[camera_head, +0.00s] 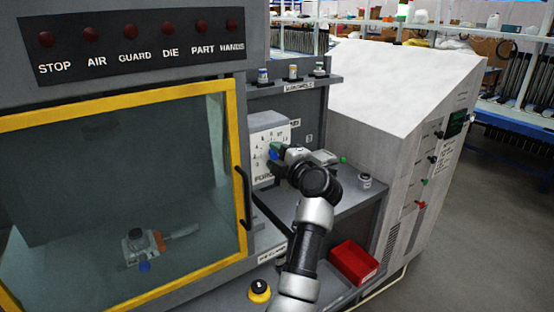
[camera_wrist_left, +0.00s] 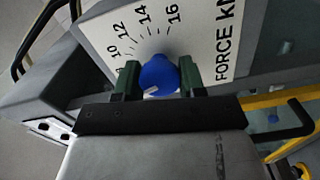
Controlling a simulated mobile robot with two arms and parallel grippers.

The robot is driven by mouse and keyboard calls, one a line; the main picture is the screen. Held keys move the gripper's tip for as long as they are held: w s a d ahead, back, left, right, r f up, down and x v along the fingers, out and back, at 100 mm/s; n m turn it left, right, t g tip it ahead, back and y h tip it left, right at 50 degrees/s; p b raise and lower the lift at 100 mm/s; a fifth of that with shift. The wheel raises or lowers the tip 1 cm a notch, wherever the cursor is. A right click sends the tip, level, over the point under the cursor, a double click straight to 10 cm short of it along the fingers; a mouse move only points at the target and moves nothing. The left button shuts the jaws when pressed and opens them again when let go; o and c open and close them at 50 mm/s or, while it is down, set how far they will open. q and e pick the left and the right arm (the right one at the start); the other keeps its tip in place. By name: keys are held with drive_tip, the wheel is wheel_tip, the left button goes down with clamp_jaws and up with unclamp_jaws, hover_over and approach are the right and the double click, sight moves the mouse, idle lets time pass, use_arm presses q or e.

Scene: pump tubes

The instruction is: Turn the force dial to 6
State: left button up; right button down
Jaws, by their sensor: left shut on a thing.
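The blue force dial (camera_head: 272,154) sits on a white scale plate (camera_head: 262,138) inside the machine's bay. In the left wrist view the dial (camera_wrist_left: 158,74) stands between my two dark green fingers, with 10, 12, 14 and 16 visible on the plate (camera_wrist_left: 200,30) beyond it. A pale mark shows on the knob's near side; I cannot read which number it points to. My left gripper (camera_head: 275,152) is shut on the dial, and it also shows in the left wrist view (camera_wrist_left: 160,80). The low numbers are hidden in the wrist view. My right gripper is not in view.
A shelf above holds several small jars (camera_head: 293,72). Another jar (camera_head: 365,181) stands on the bay ledge. A yellow-framed door (camera_head: 241,150) with a dark handle is left of the bay.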

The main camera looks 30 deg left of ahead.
use_arm(q)
drive_tip(key=shift+f+n+b, duration=0.2)
drive_tip(key=shift+n+b, duration=0.15)
drive_tip(key=shift+n, duration=0.65)
drive_tip(key=o, duration=0.9)
drive_tip(key=shift+r, duration=0.1)
drive_tip(key=shift+d, duration=0.1)
